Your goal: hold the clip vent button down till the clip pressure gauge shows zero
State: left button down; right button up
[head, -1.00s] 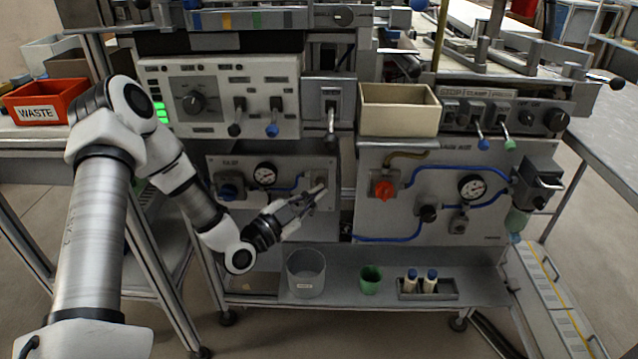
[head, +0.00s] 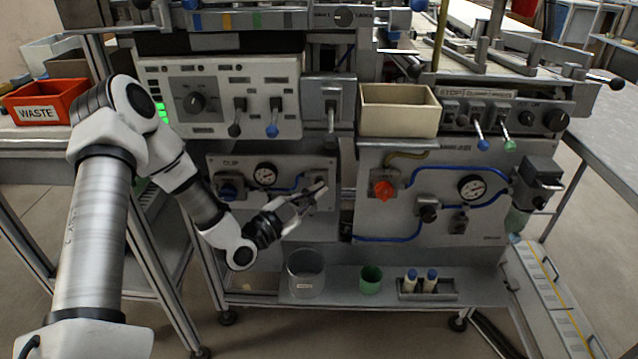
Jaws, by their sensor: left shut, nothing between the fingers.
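The clip panel (head: 215,167) is the light plate at the lower left of the machine. It carries a round pressure gauge (head: 265,173) with a white face and dark rim; its needle is too small to read. My right gripper is out of view.
A second panel to the right holds a red knob (head: 383,189), another gauge (head: 471,187) and blue hoses. Below, a shelf carries a grey pot (head: 306,270), a green cup (head: 371,280) and a small bottle tray (head: 447,294). A beige bin (head: 399,108) stands above.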

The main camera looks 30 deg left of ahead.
pick_arm(q)
jog(key=shift+w+a, duration=0.2)
jog(key=shift+w, duration=0.15)
dwell(2.2)
dwell(1.0)
jog(key=shift+s+d, duration=0.45)
jog(key=shift+s, duration=0.25)
jog(key=s+d, duration=0.1)
jog(key=s, duration=0.2)
jog(key=s+d, duration=0.1)
jog(key=shift+s+d+p, duration=0.15)
jog(key=shift+d+p, duration=0.15)
jog(key=shift+p, duration=0.05)
dwell(0.3)
